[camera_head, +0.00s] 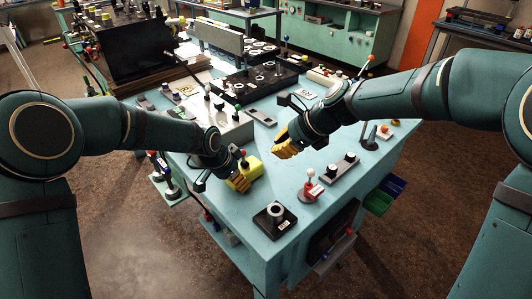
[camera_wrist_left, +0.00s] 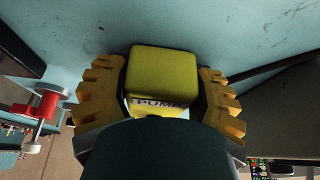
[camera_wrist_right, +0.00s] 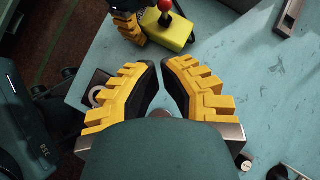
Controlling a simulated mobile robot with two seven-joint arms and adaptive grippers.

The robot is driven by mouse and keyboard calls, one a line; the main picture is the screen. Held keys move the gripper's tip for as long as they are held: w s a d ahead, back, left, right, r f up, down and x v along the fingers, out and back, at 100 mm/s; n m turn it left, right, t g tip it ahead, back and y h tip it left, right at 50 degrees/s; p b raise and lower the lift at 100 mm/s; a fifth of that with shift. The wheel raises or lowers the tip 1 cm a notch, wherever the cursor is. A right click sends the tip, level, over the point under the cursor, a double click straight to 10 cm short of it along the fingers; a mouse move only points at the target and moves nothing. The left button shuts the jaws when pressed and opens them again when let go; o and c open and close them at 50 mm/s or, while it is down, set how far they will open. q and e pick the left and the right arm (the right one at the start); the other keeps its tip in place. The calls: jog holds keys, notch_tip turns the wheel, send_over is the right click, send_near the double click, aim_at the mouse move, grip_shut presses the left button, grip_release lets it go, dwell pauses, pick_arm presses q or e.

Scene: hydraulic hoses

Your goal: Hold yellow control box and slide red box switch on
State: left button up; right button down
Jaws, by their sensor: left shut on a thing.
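The yellow control box (camera_head: 249,168) is at the left edge of the teal table, between the fingers of my left gripper (camera_head: 238,183). In the left wrist view, the yellow box (camera_wrist_left: 163,65) fills the space between both toothed yellow fingers, and a label reading "PUMP" partly shows. In the right wrist view, the red ball of the switch (camera_wrist_right: 165,5) stands on a short stem above the yellow box (camera_wrist_right: 172,35). My right gripper (camera_head: 281,147) is to the right of the box, apart from it. Its fingertips (camera_wrist_right: 157,63) are close together with nothing between them.
A red-and-white fitting (camera_head: 311,188) and a black block with a ring (camera_head: 275,217) stand near the table's front corner. A grey bar with black knobs (camera_head: 338,175) lies to the right. A white box with knobs (camera_head: 222,120) is behind. Bare table lies around the yellow box's right side.

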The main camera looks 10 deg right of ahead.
jog(key=shift+v, duration=1.2)
jog(key=c, duration=1.2)
grip_release()
jog(key=shift+d+r, duration=0.15)
jog(key=o, duration=0.3)
jog(key=shift+w+r, duration=0.1)
jog(key=shift+o, duration=0.2)
jog(key=n+g+y, duration=0.1)
jog(key=n+g, duration=0.7)
jog(key=n, duration=0.1)
send_near(244, 158)
jog(key=shift+m, duration=0.3)
jog(key=x, duration=1)
jog(key=shift+w, duration=0.25)
grip_shut()
